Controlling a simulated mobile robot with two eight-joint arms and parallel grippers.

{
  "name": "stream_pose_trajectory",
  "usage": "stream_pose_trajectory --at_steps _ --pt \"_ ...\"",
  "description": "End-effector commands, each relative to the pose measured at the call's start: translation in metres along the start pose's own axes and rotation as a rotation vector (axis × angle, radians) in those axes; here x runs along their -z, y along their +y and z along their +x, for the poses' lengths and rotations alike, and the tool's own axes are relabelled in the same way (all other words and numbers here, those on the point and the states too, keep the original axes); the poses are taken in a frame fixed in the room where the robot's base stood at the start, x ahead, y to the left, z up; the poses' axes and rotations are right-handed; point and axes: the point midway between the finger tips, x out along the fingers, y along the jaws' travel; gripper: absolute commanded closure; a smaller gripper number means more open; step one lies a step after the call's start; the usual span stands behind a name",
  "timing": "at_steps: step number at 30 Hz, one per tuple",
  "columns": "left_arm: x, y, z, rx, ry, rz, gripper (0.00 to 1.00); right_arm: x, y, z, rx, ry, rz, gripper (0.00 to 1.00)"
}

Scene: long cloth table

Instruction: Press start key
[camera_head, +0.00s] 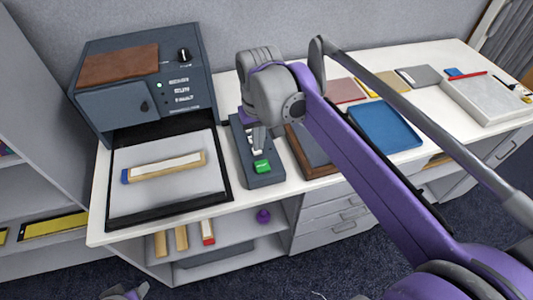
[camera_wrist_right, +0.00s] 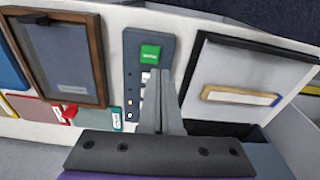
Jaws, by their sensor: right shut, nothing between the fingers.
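A green key (camera_head: 262,166) with white lettering, too small to read surely, sits at the front end of a dark grey control panel (camera_head: 264,181) on the table. In the right wrist view the green key (camera_wrist_right: 150,52) is fully visible on the panel (camera_wrist_right: 133,42). My right gripper (camera_head: 258,150) is shut and empty, pointing down over the panel, just behind the green key. In the wrist view its fingertips (camera_wrist_right: 159,73) appear just below the key, over paler keys partly hidden by the fingers. The gap in height cannot be told. Only a small purple-grey piece of my left arm shows at the bottom edge.
Left of the panel stand a dark machine (camera_head: 150,85) and a black-framed tray (camera_head: 222,190) with a wooden bar (camera_head: 163,167) lying in it. Right of it are a brown-framed board (camera_head: 300,155) and a blue tray (camera_head: 385,127). My right arm crosses above the table's right side.

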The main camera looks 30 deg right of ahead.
Motion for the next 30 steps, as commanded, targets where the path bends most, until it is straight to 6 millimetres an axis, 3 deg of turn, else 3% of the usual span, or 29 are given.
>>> stream_pose_trajectory --at_steps 6,20,26,30 --pt "-0.002 0.0 0.002 0.0 -0.002 0.0 0.5 0.025 0.009 -0.014 -0.006 -0.075 0.039 1.0" --pt "-0.002 0.0 0.002 0.0 -0.002 0.0 0.5 0.029 0.011 -0.016 -0.007 -0.091 0.045 1.0" --pt "-0.004 0.0 0.004 0.0 -0.003 0.0 0.5 0.028 0.011 0.002 -0.007 -0.09 0.045 1.0" --pt "-0.005 0.0 0.005 0.0 -0.004 0.0 0.5 0.025 0.011 0.029 -0.007 -0.09 0.045 1.0"
